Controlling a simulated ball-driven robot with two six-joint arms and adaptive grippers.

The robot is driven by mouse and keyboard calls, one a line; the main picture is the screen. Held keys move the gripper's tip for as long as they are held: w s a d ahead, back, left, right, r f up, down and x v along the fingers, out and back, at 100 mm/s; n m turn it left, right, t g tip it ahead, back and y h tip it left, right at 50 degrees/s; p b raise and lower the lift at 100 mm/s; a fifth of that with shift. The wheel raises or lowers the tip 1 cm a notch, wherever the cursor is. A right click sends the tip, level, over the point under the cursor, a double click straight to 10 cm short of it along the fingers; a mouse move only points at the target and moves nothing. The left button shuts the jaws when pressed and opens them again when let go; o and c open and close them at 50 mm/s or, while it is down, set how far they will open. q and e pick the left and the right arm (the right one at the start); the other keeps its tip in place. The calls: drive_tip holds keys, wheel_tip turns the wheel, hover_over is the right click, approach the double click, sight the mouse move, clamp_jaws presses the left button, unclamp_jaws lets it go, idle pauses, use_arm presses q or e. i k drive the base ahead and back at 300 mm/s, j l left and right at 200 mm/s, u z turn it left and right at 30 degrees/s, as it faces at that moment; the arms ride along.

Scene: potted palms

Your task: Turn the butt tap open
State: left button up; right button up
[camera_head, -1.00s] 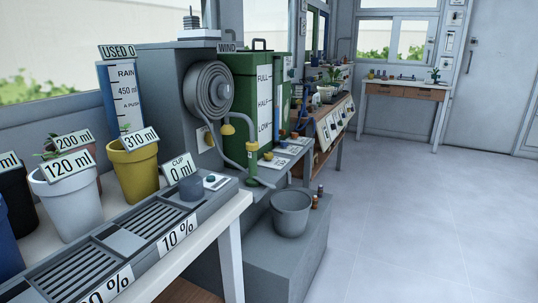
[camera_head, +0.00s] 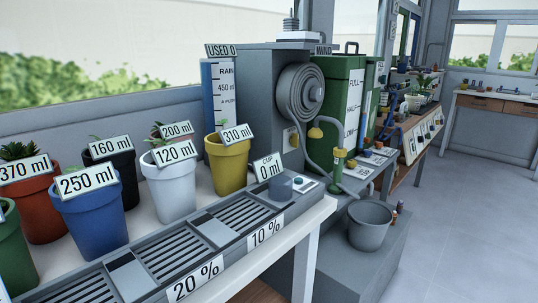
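The green water butt (camera_head: 340,95) stands right of the centre, with a white strip marked FULL, HALF and LOW on its front. A yellow fitting (camera_head: 315,133) shows low at its left front corner. A pipe bends from there towards a green and yellow upright piece (camera_head: 339,160). These parts are small, and I cannot tell which is the tap handle or how it is turned. A grey bucket (camera_head: 370,226) stands below, right of the upright piece. Neither of my grippers is in view.
A bench with a grey slotted tray (camera_head: 172,255) and several labelled pots, including a yellow one (camera_head: 229,165), fills the left. A grey hose reel (camera_head: 299,92) hangs left of the butt. The floor (camera_head: 455,220) at the right is clear.

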sight(352, 163)
drive_tip(key=i+l+u, duration=0.2)
drive_tip(key=l+u, duration=0.15)
drive_tip(key=u, duration=0.15)
drive_tip(key=i+l+u, duration=0.1)
drive_tip(key=l+u, duration=1.35)
drive_tip(key=j, duration=0.1)
